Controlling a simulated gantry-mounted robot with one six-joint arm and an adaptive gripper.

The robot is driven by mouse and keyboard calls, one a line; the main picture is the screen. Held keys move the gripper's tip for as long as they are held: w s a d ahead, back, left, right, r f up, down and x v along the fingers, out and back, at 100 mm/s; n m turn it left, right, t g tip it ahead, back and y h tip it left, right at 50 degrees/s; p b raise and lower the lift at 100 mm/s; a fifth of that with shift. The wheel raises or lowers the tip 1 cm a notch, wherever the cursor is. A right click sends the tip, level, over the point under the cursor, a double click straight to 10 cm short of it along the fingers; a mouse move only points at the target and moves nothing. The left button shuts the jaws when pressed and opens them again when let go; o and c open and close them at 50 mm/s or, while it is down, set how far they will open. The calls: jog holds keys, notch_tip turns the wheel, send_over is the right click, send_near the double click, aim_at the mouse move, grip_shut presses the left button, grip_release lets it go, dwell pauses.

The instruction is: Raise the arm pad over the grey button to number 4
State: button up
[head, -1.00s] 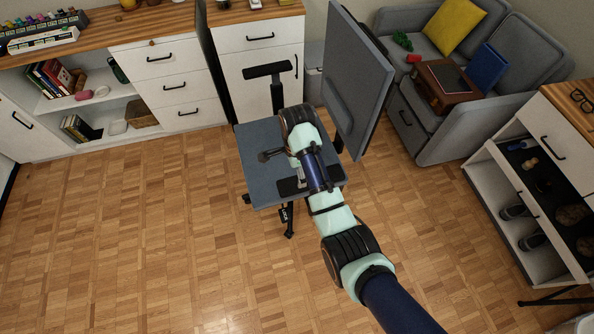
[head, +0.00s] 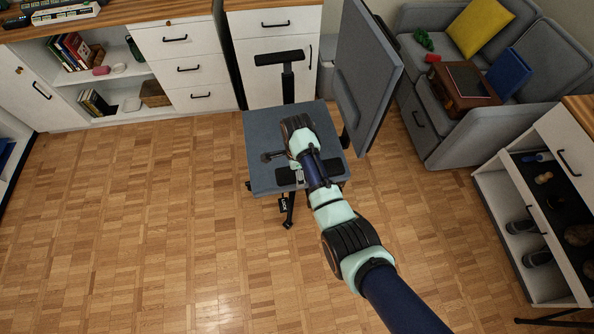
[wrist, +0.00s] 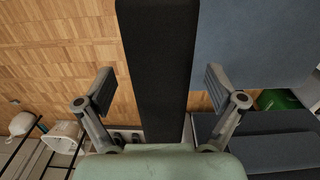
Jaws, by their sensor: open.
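The chair has a blue-grey seat (head: 262,122) and a tall backrest (head: 360,75) on its right in the head view. The near black arm pad (head: 334,168) lies partly hidden under my forearm. In the wrist view this arm pad (wrist: 158,65) runs lengthwise between the two fingers of my open gripper (wrist: 160,88). There is a gap on both sides, and the fingers do not visibly touch it. The far arm pad (head: 279,57) stands raised on its post. I cannot make out the grey button or the number marks.
A black tag (head: 283,205) hangs below the seat. White drawers (head: 185,68) stand behind the chair, a grey sofa (head: 445,130) to the right, and an open shelf unit (head: 525,225) at far right. The wooden floor (head: 140,230) at left is clear.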

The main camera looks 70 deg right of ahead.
jog(key=c, duration=1.7)
jog(key=shift+r+p, duration=0.6)
jog(key=shift+p, duration=0.5)
jog(key=shift+f, duration=0.2)
jog(key=o, duration=1.7)
notch_tip(320, 180, up, 12)
